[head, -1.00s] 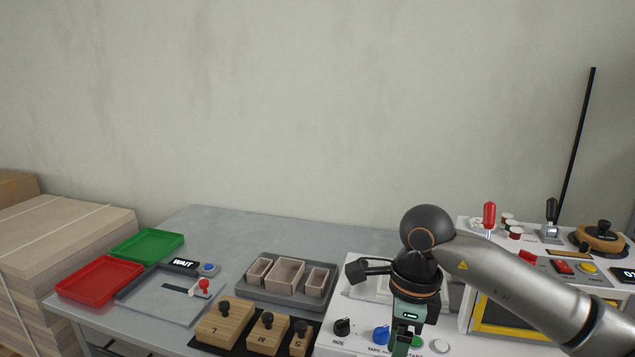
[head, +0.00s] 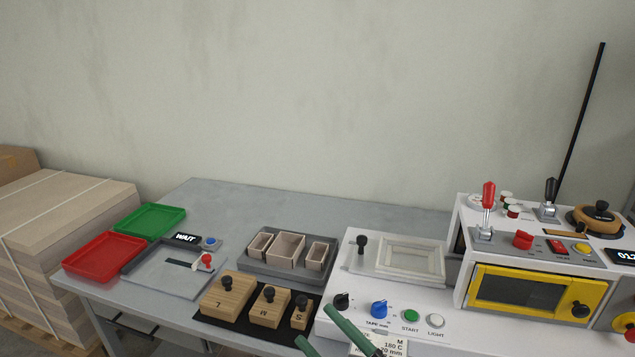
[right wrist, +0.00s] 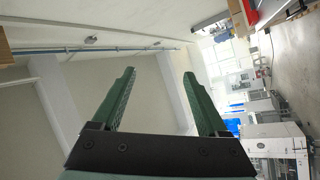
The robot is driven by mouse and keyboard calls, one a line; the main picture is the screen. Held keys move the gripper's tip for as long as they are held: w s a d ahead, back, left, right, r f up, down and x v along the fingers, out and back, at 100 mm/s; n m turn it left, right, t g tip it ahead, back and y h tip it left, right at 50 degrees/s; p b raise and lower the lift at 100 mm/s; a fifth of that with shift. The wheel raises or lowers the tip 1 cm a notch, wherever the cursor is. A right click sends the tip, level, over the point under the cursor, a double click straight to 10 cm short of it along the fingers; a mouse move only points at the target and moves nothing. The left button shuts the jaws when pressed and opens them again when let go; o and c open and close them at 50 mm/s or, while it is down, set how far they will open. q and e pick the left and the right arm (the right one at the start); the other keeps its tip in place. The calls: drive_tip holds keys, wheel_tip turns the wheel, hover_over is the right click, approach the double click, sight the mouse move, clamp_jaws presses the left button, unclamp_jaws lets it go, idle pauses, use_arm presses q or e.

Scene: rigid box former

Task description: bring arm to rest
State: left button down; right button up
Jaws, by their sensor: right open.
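My right gripper (head: 330,335) shows at the bottom edge of the head view, only its green fingers in sight, in front of the white machine's control panel. In the right wrist view the two green fingers (right wrist: 160,100) stand wide apart with nothing between them, so it is open and empty. Behind them are the wall and, at right, the room. The rest of the right arm is out of the head view. My left gripper is not in either view.
The white machine (head: 450,347) carries knobs, START and LIGHT buttons, and a yellow-framed oven door (head: 540,292). Wooden blocks (head: 228,294) sit on a black mat. A grey tray holds small boxes (head: 287,249). Red (head: 103,257) and green (head: 150,220) trays stand left.

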drive_tip(key=s+d+f+m+t+h, duration=0.1)
drive_tip(key=d+f+m+h, duration=0.65)
drive_tip(key=f+m, duration=0.3)
drive_tip(key=s+d+f+m+g+h, duration=0.3)
drive_tip(key=s+d+f+m, duration=0.1)
drive_tip(key=s+f, duration=0.3)
drive_tip(key=s+d+f+m+g+h+p, duration=0.1)
drive_tip(key=s+d+f+m+g+h, duration=0.2)
drive_tip(key=s+f, duration=0.5)
wheel_tip(320, 180, down, 3)
drive_tip(key=shift+s+d+r+m+g, duration=0.1)
drive_tip(key=shift+s+d+m+g, duration=0.25)
drive_tip(key=shift+d+g, duration=0.25)
drive_tip(key=shift+d, duration=0.1)
